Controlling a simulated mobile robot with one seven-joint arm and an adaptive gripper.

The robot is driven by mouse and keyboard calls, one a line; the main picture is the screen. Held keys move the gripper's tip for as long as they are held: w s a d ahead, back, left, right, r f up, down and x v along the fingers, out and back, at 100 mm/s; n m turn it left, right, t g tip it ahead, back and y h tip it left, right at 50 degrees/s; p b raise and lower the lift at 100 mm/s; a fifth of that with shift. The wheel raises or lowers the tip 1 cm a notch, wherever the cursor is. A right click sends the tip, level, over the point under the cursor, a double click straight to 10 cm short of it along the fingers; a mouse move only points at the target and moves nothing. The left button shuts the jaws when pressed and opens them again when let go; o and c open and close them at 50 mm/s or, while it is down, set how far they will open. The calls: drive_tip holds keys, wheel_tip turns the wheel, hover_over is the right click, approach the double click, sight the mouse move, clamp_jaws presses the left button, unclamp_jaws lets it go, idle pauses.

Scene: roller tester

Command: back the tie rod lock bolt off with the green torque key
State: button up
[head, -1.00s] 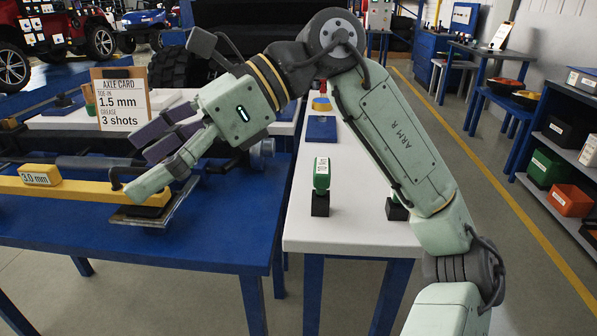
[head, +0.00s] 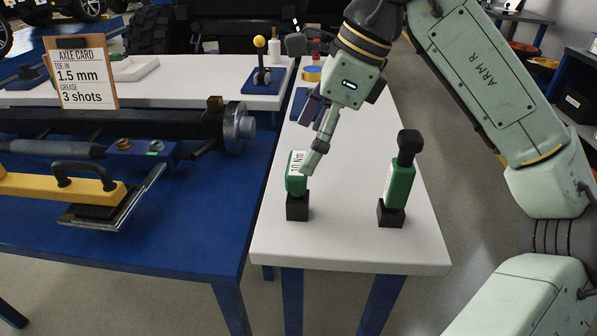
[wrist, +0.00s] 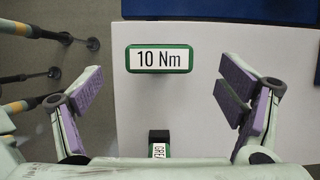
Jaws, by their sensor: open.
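The green torque key (head: 297,173), marked 10 Nm, stands upright in a black holder on the white bench. Its labelled top (wrist: 160,59) shows in the wrist view between my spread fingers, with gaps on both sides. My gripper (head: 310,148) is open and empty at the key; one fingertip overlaps the key's right edge in the head view. The tie rod (head: 40,149) lies on the blue table at left and runs into a blue block (head: 140,151) with small bolt heads and a green mark. I cannot tell which is the lock bolt.
A second green tool (head: 399,187) with a black top stands in a holder at right; a green part with a partly hidden label (wrist: 159,142) shows low in the wrist view. A yellow bar (head: 60,187) and an axle card (head: 82,75) are at left. The white bench front is clear.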

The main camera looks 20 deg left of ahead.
sight(300, 162)
drive_tip(key=shift+x, duration=2.65)
drive_tip(key=c, duration=1.4)
wheel_tip(300, 162, up, 10)
drive_tip(key=shift+r, duration=0.1)
drive_tip(key=o, duration=0.8)
drive_tip(key=c, duration=1.4)
drive_tip(key=shift+c, duration=0.2)
drive_tip(key=shift+s, duration=0.15)
